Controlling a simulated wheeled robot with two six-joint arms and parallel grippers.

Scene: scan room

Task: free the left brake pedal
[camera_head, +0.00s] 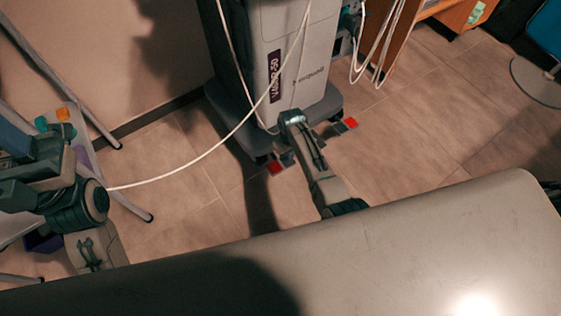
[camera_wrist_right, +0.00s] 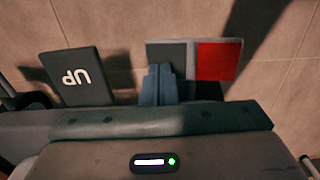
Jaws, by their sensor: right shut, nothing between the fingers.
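The left brake pedal, a red and dark grey pad (camera_head: 275,168), sits low at the front of the white machine's base. In the right wrist view it is a grey and red plate (camera_wrist_right: 218,60), with grey on the left. My right gripper (camera_head: 287,156) reaches down to this pedal. In the right wrist view its blue-grey fingers (camera_wrist_right: 158,80) are shut and empty, over the grey part's lower edge; I cannot tell whether they touch. A dark plate marked UP (camera_wrist_right: 75,76) lies to the left there. My left arm shows at left, but its gripper is out of view.
The white machine (camera_head: 300,60) stands behind the pedals. A second red pedal (camera_head: 351,123) is at its right. White cables (camera_head: 190,170) hang across the left. A padded table (camera_head: 400,245) fills the foreground.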

